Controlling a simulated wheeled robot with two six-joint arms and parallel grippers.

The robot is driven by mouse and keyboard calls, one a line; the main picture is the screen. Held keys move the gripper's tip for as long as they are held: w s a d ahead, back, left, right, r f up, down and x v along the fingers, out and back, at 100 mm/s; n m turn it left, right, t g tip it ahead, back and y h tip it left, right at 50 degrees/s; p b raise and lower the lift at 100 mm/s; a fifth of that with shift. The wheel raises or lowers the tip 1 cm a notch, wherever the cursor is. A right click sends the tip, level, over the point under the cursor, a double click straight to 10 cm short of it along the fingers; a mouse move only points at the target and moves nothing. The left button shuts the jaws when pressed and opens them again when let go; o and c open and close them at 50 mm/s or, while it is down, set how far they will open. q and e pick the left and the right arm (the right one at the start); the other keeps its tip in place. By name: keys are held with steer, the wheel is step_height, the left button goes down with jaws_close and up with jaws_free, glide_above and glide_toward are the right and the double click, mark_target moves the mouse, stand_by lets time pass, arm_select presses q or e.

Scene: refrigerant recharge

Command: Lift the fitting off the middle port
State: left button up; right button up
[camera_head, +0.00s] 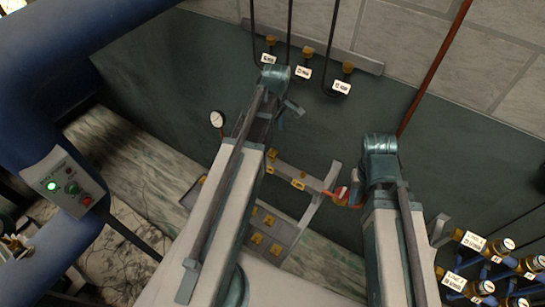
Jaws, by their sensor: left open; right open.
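A wall bar holds three hose fittings with brass ends and white tags: left (270,42), middle (306,54) and right (347,69). The tags are too small to read surely. Black hoses loop at them. Below is a grey manifold (290,240) with several brass-coloured pieces. An orange-red piece (345,198) shows at its right end; whether it is a fitting on a port is unclear. My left gripper (292,107) is open, mostly hidden by my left arm, below the wall bar. My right gripper (345,182) is open, largely hidden by my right arm, near the orange-red piece.
A round gauge (217,119) stands left of my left arm. A box with a lit green lamp (65,185) is at the left. Tagged brass valves (475,240) on blue pipes fill the lower right. A red-brown hose (435,70) runs down behind my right arm.

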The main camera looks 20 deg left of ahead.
mark_target(272, 150)
arm_select(q)
step_height(272, 150, down, 7)
steer(key=b, duration=0.5)
steer(key=shift+r+b, duration=0.15)
steer(key=shift+b, duration=0.2)
steer(key=f+b, duration=0.3)
steer(key=a+f+b, duration=0.1)
steer(key=f+b, duration=0.1)
steer(key=shift+s+f, duration=0.1)
steer(key=shift+s, duration=0.15)
jaws_close()
